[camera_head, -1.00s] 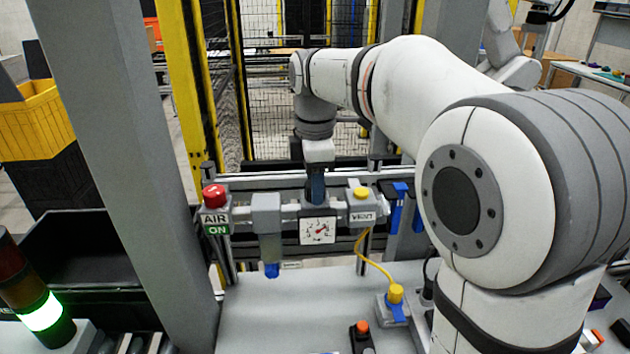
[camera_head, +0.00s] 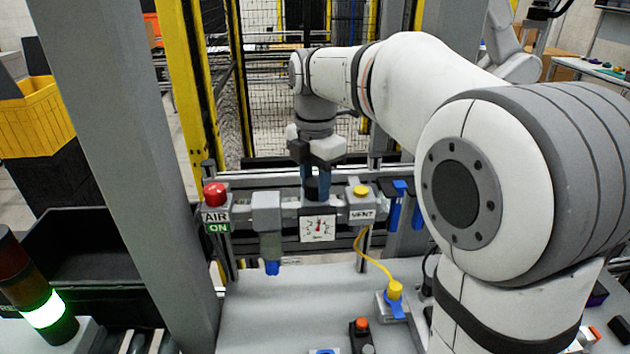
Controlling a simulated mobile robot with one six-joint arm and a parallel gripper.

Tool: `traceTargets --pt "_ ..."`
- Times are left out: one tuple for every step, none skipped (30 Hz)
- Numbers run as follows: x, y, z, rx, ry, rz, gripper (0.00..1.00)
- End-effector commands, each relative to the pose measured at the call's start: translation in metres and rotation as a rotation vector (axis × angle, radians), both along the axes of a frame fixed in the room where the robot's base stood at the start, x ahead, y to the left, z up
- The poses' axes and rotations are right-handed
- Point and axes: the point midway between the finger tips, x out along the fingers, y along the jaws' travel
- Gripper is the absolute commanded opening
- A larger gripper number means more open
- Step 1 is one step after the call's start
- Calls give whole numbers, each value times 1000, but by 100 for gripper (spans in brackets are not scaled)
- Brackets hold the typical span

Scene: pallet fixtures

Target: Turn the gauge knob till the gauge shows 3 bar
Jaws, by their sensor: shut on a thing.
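The gauge (camera_head: 317,229) is a small white square dial on the front of the grey air unit. Its red needle points almost straight up; the numbers are too small to read. The dark knob (camera_head: 312,188) stands on top of the unit, directly above the gauge. My gripper (camera_head: 314,194) comes down from above, with its blue fingers shut on the knob. The knob is partly hidden between the fingers.
A red button (camera_head: 215,194) stands over the AIR ON label at the left. A yellow button (camera_head: 361,191) tops the VENT block close on the right. A yellow cable (camera_head: 372,258) hangs below it. A grey post (camera_head: 130,150) stands at the left.

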Motion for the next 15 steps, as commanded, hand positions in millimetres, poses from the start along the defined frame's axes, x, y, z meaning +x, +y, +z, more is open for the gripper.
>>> traceTargets --pt "0 0 1 2 -2 2 12" --pt "0 0 1 2 -2 2 12" --pt "0 0 1 2 -2 2 12" --pt "0 0 1 2 -2 2 12" --pt "0 0 1 2 -2 2 12" --pt "0 0 1 2 -2 2 12" --pt "0 0 1 2 -2 1 12" --pt "0 0 1 2 -2 1 12" --pt "0 0 1 2 -2 1 12" --pt "0 0 1 2 -2 1 12" --pt "0 0 1 2 -2 1 37" --pt "0 0 1 1 -2 1 40" --pt "0 0 1 1 -2 1 42" --pt "0 0 1 1 -2 1 45" --pt "0 0 1 1 -2 1 48"
